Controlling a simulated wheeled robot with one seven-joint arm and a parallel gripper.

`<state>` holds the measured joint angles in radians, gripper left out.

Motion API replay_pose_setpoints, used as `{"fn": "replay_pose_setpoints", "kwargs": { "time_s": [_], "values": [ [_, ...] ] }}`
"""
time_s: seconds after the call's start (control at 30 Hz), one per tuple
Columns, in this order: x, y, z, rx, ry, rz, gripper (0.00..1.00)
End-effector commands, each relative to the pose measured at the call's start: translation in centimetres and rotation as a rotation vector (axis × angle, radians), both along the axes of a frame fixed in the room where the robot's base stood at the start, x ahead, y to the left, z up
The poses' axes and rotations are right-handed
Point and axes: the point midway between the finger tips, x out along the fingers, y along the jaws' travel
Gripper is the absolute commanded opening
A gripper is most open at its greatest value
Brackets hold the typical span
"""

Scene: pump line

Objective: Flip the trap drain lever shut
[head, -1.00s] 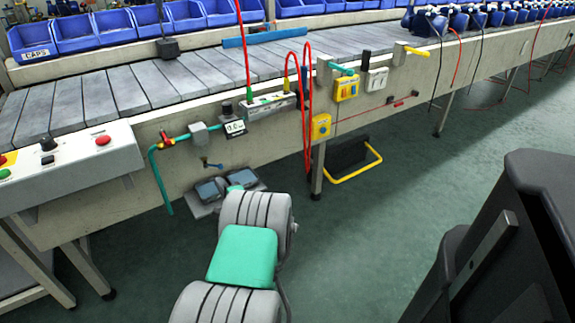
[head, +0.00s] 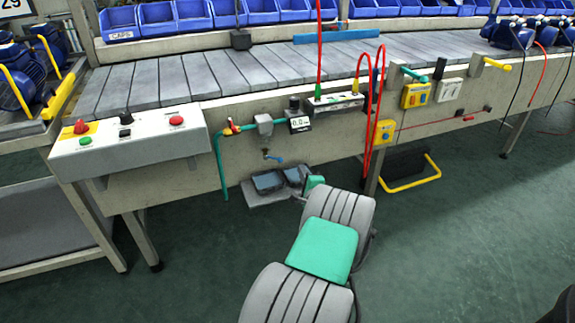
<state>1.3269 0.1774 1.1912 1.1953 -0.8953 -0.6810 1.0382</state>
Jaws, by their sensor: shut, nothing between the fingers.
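The trap drain lever (head: 276,159) is a small blue handle on a brass fitting under the grey trap body (head: 264,125) on the bench front. The handle points right and slightly down; it is too small to tell more about its setting. My arm reaches up from the bottom of the head view, ending near a small teal part (head: 315,182) below and right of the lever. My gripper's fingers do not show; the arm's own links hide that end. I see no contact with the lever.
A teal pipe with a red-handled valve (head: 232,126) runs left of the trap, and a gauge (head: 300,124) sits right. Red hoses (head: 370,130) hang farther right. A button panel (head: 130,145) juts out at left.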

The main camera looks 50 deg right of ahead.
Motion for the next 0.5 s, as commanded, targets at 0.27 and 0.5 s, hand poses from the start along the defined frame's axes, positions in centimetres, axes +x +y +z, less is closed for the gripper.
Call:
{"fn": "replay_pose_setpoints", "kwargs": {
  "time_s": [0.27,0.5],
  "values": [
    [4.6,-3.5,-0.8,-0.002,0.001,0.003,0.00],
    [6.7,-2.2,0.0,-0.002,-0.001,0.003,0.00]
  ]
}}
